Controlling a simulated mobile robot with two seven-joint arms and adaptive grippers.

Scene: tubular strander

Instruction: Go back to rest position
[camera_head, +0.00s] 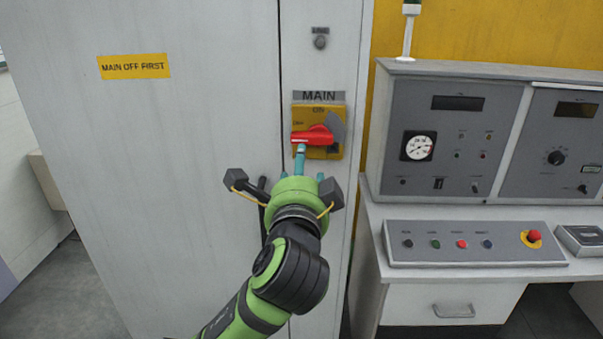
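The red main switch handle (313,136) sits on a yellow plate (337,151) under the MAIN label on the grey cabinet. The handle lies about horizontal, its end beside a small label at the left; ON is written above it. My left gripper (301,158), green with teal fingertips, is in front of the plate. One fingertip reaches up to the handle's lower edge; I cannot tell if it touches. The gripper is seen from behind, so whether its fingers are open or shut is unclear. My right gripper is not in view.
The tall grey cabinet (180,190) carries a MAIN OFF FIRST sign (133,66). At the right stands a desk (440,296) with a button panel (472,255), a red emergency button (533,236) and a gauge console (450,103). Floor shows at the lower left.

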